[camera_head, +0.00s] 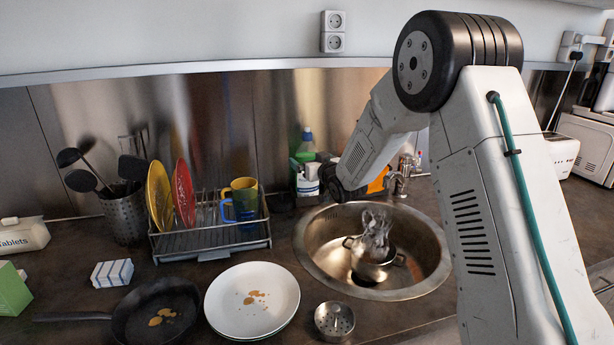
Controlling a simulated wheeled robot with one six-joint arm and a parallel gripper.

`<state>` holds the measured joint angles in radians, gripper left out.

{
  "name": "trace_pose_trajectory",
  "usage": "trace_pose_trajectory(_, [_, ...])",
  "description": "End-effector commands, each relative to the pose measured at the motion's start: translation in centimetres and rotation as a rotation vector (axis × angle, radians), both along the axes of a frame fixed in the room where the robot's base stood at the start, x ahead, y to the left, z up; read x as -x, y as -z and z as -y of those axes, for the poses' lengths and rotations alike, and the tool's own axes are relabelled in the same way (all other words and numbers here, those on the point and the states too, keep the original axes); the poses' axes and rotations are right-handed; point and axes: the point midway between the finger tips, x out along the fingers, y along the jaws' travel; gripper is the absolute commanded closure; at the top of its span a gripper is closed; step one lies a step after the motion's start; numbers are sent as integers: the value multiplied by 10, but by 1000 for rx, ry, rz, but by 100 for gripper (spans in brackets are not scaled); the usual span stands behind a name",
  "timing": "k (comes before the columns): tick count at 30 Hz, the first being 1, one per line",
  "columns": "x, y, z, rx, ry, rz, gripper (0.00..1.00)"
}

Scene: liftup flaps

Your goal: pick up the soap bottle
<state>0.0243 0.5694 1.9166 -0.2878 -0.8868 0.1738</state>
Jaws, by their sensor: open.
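A green soap bottle (306,148) with a blue cap stands upright at the back of the counter, behind the sink's left side. Its lower part is hidden by smaller items and the end of my arm. My gripper (325,174) is at the dark end of the arm, just right of and in front of the bottle. It is open. The fingers are small, dark and partly hidden, so I cannot tell whether they touch the bottle.
The round sink (312,240) holds a metal pot (372,268). A dish rack (215,240) with plates and mugs stands to its left. A white plate (252,300), a frying pan (160,312) and a metal strainer (334,320) lie in front. An orange item (378,181) stands behind the sink.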

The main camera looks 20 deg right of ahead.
Motion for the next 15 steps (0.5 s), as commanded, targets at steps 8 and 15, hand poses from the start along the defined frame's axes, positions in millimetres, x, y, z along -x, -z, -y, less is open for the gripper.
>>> trace_pose_trajectory(8, [-39,6,-4,0,0,-1,3])
trace_pose_trajectory(15, [-53,6,-6,-1,1,-2,3])
